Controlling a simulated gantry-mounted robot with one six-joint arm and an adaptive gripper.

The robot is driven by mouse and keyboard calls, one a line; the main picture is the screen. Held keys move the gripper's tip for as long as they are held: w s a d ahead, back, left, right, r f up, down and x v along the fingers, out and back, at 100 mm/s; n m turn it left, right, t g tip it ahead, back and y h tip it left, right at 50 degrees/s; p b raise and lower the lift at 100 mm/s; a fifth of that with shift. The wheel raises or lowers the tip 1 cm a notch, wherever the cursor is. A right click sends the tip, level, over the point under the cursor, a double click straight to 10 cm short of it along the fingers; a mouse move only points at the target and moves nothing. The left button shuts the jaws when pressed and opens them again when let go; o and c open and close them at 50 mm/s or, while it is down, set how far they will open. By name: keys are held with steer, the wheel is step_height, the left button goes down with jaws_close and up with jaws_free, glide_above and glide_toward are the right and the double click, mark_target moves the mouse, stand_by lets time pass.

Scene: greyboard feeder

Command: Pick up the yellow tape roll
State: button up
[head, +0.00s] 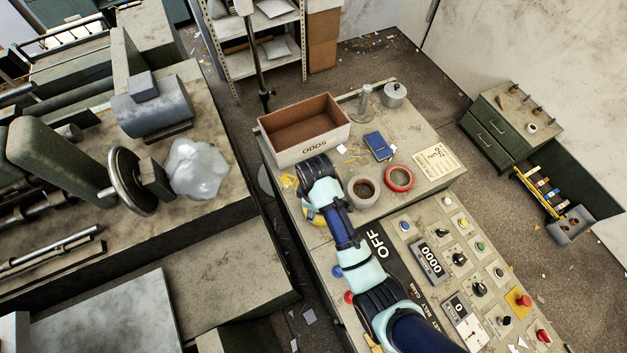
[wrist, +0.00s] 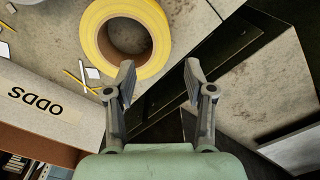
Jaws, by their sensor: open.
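The yellow tape roll (wrist: 161,38) lies flat at the top of the wrist view, with a brown core and an open hole. In the head view the tape roll (head: 311,215) is mostly hidden behind my arm, at the left edge of the bench top. My gripper (wrist: 160,82) is open and empty. In the wrist view its fingertips appear just below the roll, the left one close to the roll's lower rim and the right one clear of it. The roll is not between the fingers. My arm hides the fingers in the head view.
The box marked ODDS (head: 290,155) stands behind my wrist; its side (wrist: 45,105) fills the wrist view's left. A grey tape roll (head: 363,191), a red tape roll (head: 399,179) and a blue notebook (head: 378,145) lie to the right. A control panel (head: 440,235) is in front.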

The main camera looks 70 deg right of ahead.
steer(key=shift+s+a+f, duration=0.15)
steer(key=shift+a+f, duration=0.05)
steer(key=shift+f, duration=0.85)
step_height(320, 180, down, 6)
steer(key=shift+r, duration=0.15)
jaws_close()
